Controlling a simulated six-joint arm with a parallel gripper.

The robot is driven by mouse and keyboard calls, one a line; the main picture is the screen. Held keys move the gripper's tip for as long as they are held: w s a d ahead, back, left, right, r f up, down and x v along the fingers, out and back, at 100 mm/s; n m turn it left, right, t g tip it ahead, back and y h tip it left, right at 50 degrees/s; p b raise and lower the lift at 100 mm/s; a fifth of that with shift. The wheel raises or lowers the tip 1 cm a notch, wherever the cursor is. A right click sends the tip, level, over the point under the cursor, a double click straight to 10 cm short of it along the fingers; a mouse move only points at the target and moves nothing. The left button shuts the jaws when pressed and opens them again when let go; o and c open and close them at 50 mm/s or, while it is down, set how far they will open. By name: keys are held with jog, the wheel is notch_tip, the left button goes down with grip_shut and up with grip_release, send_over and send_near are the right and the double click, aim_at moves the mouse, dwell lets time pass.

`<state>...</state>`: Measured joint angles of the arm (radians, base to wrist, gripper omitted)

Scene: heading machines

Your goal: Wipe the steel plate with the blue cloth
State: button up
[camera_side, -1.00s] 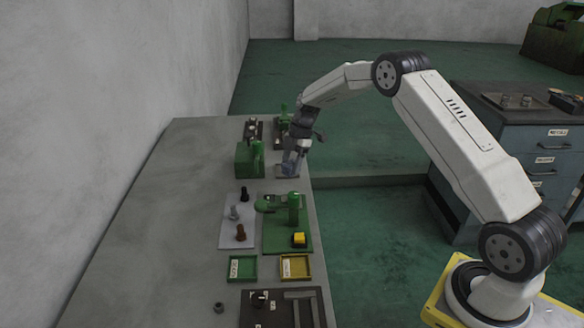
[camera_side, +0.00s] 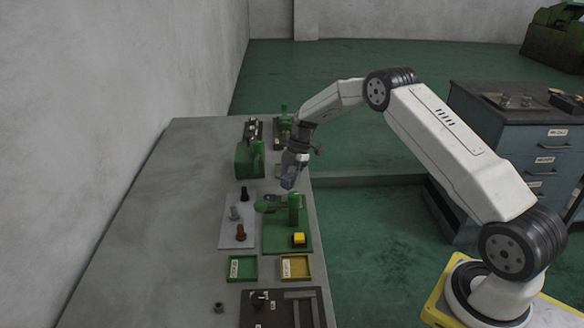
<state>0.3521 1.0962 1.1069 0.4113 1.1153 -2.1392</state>
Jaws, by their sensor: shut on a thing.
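My gripper (camera_side: 294,171) points down over the right edge of the bench, just behind the green press. It is shut on a bluish bundle, the blue cloth (camera_side: 288,182), which hangs at the fingertips. I cannot tell whether the cloth touches anything below. A small grey plate, seemingly the steel plate (camera_side: 278,171), lies on the bench just behind and left of the cloth. My gripper and the cloth hide most of it.
A green block-shaped machine (camera_side: 249,160) stands left of my gripper. The green press (camera_side: 293,209) with a yellow button is in front. A grey board (camera_side: 227,238) holds several pegs. Green (camera_side: 243,279) and yellow (camera_side: 295,279) trays lie nearer. The bench's left side is clear.

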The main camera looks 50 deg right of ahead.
notch_tip(320, 180, down, 4)
jog(key=shift+r, duration=0.2)
jog(key=shift+s+a+r, duration=0.15)
jog(key=shift+s+a, duration=0.1)
grip_shut()
jog(key=shift+s+a, duration=2.15)
jog(key=shift+s, duration=0.05)
jog(key=shift+w+d, duration=2.45)
jog(key=shift+d, duration=0.05)
jog(key=shift+s, duration=0.35)
jog(key=shift+s+a, duration=2.3)
jog(key=shift+s, duration=0.05)
jog(key=shift+w+d, duration=2.5)
jog(key=shift+r, duration=4)
jog(key=shift+s, duration=0.1)
